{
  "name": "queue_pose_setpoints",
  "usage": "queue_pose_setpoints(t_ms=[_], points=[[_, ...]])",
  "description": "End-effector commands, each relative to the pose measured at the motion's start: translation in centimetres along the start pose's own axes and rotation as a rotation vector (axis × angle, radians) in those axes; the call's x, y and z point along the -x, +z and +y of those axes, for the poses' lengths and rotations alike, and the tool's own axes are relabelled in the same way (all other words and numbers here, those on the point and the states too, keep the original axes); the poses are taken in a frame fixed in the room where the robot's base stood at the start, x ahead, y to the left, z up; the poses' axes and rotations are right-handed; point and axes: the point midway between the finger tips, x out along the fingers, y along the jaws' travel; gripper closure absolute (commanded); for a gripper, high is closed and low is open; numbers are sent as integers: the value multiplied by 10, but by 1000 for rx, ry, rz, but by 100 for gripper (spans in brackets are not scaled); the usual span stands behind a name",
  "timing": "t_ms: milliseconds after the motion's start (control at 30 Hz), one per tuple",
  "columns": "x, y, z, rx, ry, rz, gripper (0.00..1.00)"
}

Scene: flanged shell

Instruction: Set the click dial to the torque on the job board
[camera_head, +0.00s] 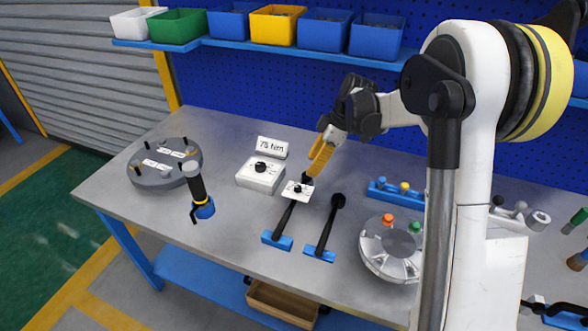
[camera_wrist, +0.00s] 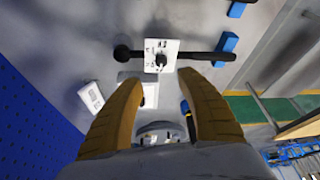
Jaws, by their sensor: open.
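The job board (camera_head: 272,147) is a small white sign reading what looks like 75 or 78 Nm; the last digit is unclear. A white plate with a black click dial (camera_head: 298,189) sits on a black-handled torque wrench. In the wrist view the dial (camera_wrist: 161,59) shows small markings around its knob, too fine to read. My gripper (camera_head: 318,160) points down at the bench, just beyond the dial plate. In the wrist view its yellow fingers (camera_wrist: 160,82) are open and empty, with the dial apart from them, just ahead of the tips.
A white box with another black knob (camera_head: 261,173) stands left of the wrench. A second black wrench (camera_head: 326,225) lies to the right. A grey round fixture (camera_head: 165,164), an upright tool (camera_head: 198,190) and a flanged shell (camera_head: 391,247) stand on the bench (camera_head: 225,245). Bins line the back shelf.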

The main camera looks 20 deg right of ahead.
Motion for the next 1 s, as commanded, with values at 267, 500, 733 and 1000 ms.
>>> queue_pose_setpoints(t_ms=[267,500,733,1000], points=[[-44,1,1,7,-2,1,56],[-89,1,0,6,-2,0,56],[-107,0,0,4,-1,0,56],[-108,0,0,4,-1,0,56]])
